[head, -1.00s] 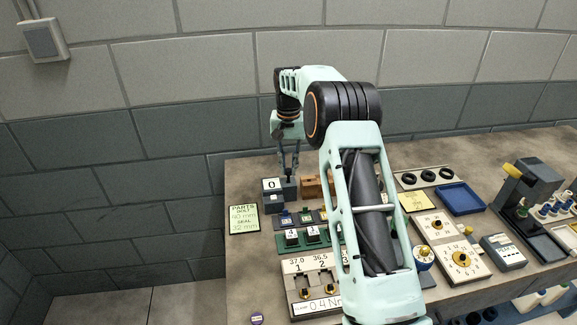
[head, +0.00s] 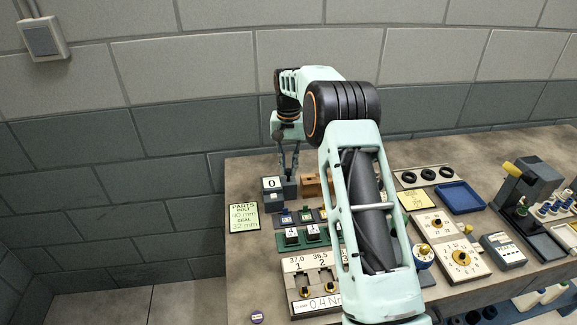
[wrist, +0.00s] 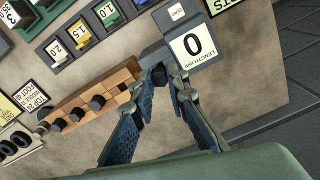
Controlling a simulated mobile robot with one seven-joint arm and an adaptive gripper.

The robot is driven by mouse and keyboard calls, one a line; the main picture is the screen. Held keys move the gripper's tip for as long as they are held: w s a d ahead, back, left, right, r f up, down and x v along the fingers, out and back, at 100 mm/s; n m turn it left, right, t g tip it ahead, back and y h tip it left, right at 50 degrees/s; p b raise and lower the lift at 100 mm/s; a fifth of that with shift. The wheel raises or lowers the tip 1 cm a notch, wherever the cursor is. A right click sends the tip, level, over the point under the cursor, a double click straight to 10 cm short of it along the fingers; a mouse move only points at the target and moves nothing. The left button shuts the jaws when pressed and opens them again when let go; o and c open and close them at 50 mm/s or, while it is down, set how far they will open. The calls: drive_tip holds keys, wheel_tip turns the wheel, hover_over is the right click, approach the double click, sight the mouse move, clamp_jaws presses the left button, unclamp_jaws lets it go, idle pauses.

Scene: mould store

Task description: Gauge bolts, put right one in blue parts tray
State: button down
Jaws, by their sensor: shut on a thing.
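My gripper (head: 289,172) points down at the length gauge (head: 272,201), whose display reads 0. In the wrist view its fingertips (wrist: 164,80) are close together around a small dark thing (wrist: 158,74), apparently a bolt and mostly hidden by the fingers. The gauge (wrist: 190,45) is right beside the fingertips; I cannot tell whether the bolt touches it. The wooden bolt rack (wrist: 118,76) holds several black-headed bolts (wrist: 97,102), left of my gripper. The blue parts tray (head: 461,198) is empty, at the right back of the bench.
A note (head: 243,218) reads bolt 40 mm, seal 32 mm. Small labelled bins (wrist: 83,35), a torque box (head: 310,285) and dials (head: 461,258) crowd the bench. My arm hides the bench's middle.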

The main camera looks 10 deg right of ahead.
drive_tip(key=shift+f+b, duration=0.5)
drive_tip(key=shift+f, duration=0.8)
drive_tip(key=c, duration=1.4)
unclamp_jaws()
drive_tip(key=shift+r, duration=0.15)
drive_tip(key=shift+r+p, duration=2.7)
drive_tip(key=shift+r, duration=0.95)
